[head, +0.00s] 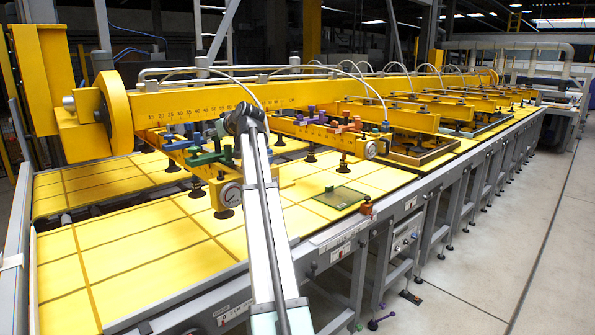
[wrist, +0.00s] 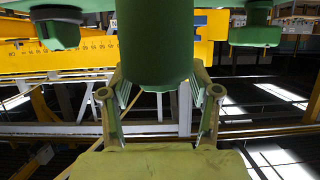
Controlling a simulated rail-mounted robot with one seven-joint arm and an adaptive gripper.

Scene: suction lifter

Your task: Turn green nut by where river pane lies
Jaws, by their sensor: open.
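In the head view a greenish glass pane (head: 338,197) lies flat on the yellow table near its right edge. A green nut-like block (head: 205,159) sits on the nearest yellow lifter crossbar, beside my arm. In the wrist view a large green cylinder (wrist: 156,45) hangs between the fingers of my gripper (wrist: 160,92). The fingers are spread, one on each side of its lower end, with no clear grip on it. I cannot tell whether this cylinder is that block. My arm hides the gripper in the head view.
A long yellow beam (head: 270,98) runs above the table, with several crossbars and suction cups. A small red-brown block (head: 367,208) is at the table edge. The right aisle is clear.

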